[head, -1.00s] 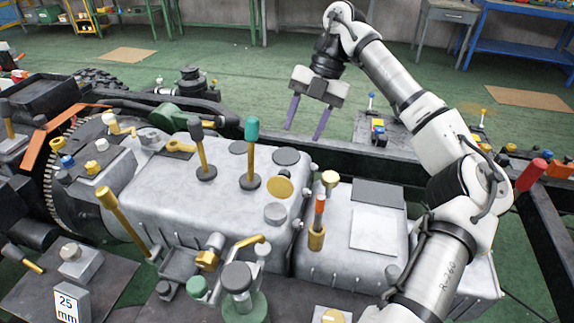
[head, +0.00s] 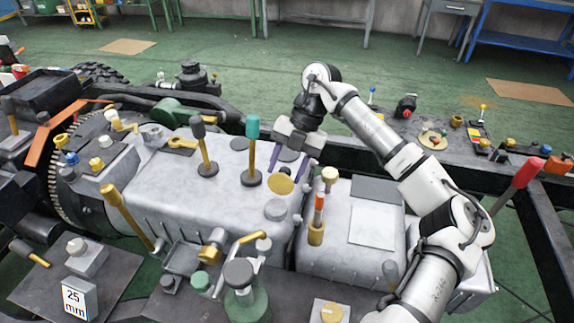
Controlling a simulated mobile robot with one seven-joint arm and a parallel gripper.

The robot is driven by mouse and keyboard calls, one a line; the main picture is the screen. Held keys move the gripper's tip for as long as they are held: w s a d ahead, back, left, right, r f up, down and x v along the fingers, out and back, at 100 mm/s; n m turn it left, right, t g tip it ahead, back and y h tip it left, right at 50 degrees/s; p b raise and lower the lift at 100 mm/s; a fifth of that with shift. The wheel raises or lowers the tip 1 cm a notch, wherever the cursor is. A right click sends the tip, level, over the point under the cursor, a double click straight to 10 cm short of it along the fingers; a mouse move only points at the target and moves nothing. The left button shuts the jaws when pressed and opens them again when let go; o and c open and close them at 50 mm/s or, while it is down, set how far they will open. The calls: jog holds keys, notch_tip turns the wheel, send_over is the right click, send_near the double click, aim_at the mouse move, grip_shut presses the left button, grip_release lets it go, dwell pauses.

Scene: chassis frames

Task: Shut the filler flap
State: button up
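A round gold disc (head: 280,185), which looks like the filler flap, is at the right end of the large grey housing (head: 225,190). Its broad face is turned toward the camera, so it appears raised; its hinge is not clear. A grey round cap (head: 275,210) sits just in front of it. My gripper (head: 288,168) points down just behind the gold disc, its two purple fingers apart with nothing seen between them. The fingertips are close to the disc; I cannot tell whether they touch it.
A teal-topped lever (head: 252,145) stands close left of my gripper, with a grey-topped lever (head: 203,145) beyond. An orange-banded gold post (head: 317,220) and a gold-topped post (head: 329,178) stand to the right. The floor behind is open.

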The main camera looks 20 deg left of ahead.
grip_shut()
